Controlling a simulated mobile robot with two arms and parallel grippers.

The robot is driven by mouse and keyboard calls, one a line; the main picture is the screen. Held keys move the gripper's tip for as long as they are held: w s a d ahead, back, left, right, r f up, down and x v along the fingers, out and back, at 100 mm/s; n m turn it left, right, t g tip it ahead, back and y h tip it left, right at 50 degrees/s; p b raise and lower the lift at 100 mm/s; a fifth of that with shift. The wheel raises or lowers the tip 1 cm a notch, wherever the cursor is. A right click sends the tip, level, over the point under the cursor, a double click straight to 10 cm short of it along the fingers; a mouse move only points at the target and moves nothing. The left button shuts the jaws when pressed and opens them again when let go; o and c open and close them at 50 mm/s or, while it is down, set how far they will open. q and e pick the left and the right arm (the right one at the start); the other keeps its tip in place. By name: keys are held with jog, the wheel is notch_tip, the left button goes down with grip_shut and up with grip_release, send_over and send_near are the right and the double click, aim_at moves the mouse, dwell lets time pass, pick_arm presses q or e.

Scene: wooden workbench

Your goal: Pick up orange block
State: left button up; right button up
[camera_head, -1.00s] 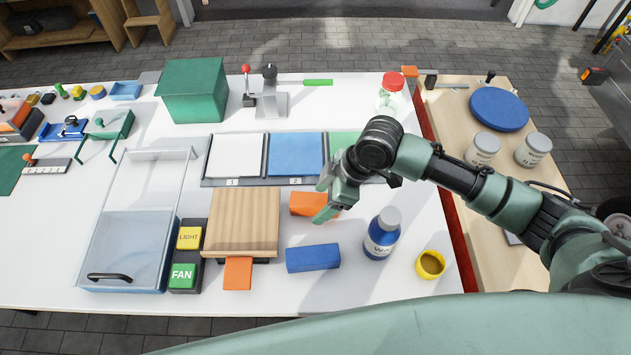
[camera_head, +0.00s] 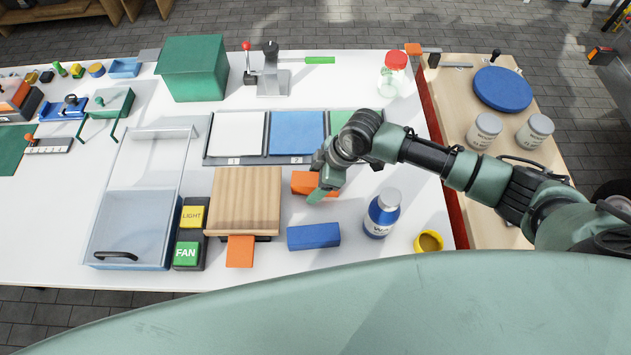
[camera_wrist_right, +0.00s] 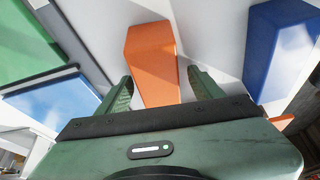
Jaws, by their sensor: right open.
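The orange block (camera_head: 303,183) lies on the white bench top, right of the wooden board and behind the blue block. My right gripper (camera_head: 318,190) is at the block's right end in the head view and hides part of it. In the right wrist view the orange block (camera_wrist_right: 151,62) lies ahead, with its near end between the two open fingers of the gripper (camera_wrist_right: 163,88). No contact between fingers and block can be made out. My left gripper is not in view.
A blue block (camera_head: 313,236) lies in front of the orange block; it also shows in the wrist view (camera_wrist_right: 275,50). A blue-labelled bottle (camera_head: 382,215) and a yellow cup (camera_head: 428,242) stand right. The wooden board (camera_head: 245,200) stands left. Coloured panels (camera_head: 297,133) lie behind.

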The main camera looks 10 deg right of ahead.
jog(key=c, duration=1.4)
grip_shut()
jog(key=shift+r, duration=0.15)
